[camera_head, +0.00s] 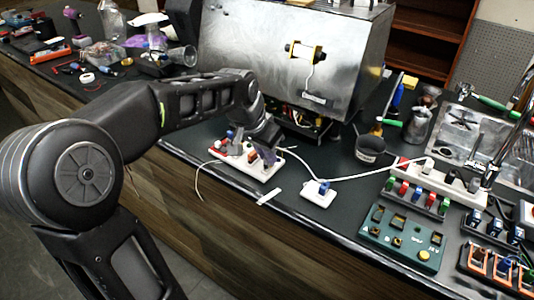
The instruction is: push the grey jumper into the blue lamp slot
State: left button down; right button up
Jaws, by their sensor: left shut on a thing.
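My left gripper (265,142) reaches down over a white board with red edges (262,173) at the front of the metal machine. It is shut on a small piece, apparently the grey jumper (268,156), right at the board's top. The fingers cover most of the piece, so how deep it sits cannot be told. A blue part (230,133) stands toward the board's back left, beside the gripper. The blue lamp slot itself cannot be made out clearly. My right gripper is not in view.
The open-bottomed metal machine (285,60) stands just behind the board. A white cable runs to a small white switch box (318,194) at right. A green panel (402,238), a power strip (440,182) and trays of coloured parts fill the right. The counter's front edge is close.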

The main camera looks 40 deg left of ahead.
pick_arm(q)
jog(key=shift+f+b, duration=0.65)
dwell(1.3)
dwell(0.7)
jog(key=c, duration=1.4)
grip_release()
jog(key=shift+o, duration=0.2)
jog(key=shift+r, duration=0.1)
jog(key=v, duration=0.7)
jog(key=shift+s+r, duration=0.2)
jog(key=shift+r, duration=0.1)
